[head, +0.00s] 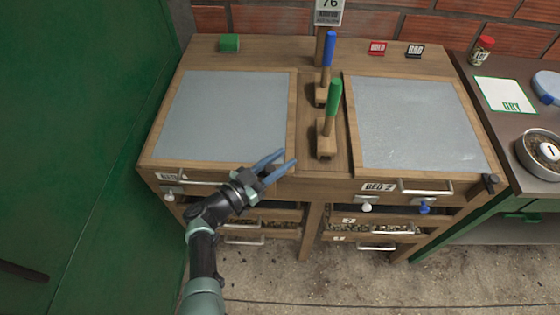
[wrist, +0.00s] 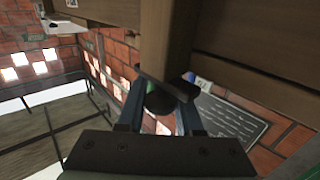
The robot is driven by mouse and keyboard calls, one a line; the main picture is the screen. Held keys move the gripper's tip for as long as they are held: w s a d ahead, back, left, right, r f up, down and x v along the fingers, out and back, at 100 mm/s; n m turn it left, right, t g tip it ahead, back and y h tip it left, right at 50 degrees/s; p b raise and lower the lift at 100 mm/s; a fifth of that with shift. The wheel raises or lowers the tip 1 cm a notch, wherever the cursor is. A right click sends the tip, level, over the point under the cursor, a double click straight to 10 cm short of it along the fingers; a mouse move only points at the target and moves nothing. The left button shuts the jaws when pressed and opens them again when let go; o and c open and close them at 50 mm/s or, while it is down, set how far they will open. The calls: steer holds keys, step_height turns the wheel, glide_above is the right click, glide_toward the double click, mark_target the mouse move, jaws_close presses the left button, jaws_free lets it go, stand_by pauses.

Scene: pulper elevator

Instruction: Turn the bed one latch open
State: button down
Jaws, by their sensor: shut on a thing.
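The bed one side is the left grey panel (head: 227,114) in the wooden bench, with a small label (head: 168,176) on its front edge. My gripper (head: 288,157) is at the right end of that front edge, and its blue fingers point right. In the wrist view my gripper's two fingers (wrist: 163,103) are on either side of a dark rounded latch knob (wrist: 160,98), shut on it. A dark plate joins the knob to a wooden post. In the head view my gripper hides this latch, so its turn angle cannot be told.
Green (head: 333,98) and blue (head: 329,49) upright handles stand between the panels. Bed 2 (head: 410,122) lies right, with a dark latch (head: 490,183) at its corner. A white knob (head: 169,194) and drawers (head: 243,241) sit below. A green door (head: 85,130) stands left.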

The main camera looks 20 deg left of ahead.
steer(key=shift+s+a+f, duration=0.1)
steer(key=shift+a, duration=0.05)
steer(key=c, duration=0.6)
jaws_free()
steer(key=shift+s, duration=0.1)
steer(key=p+v, duration=0.1)
steer(key=v, duration=1.2)
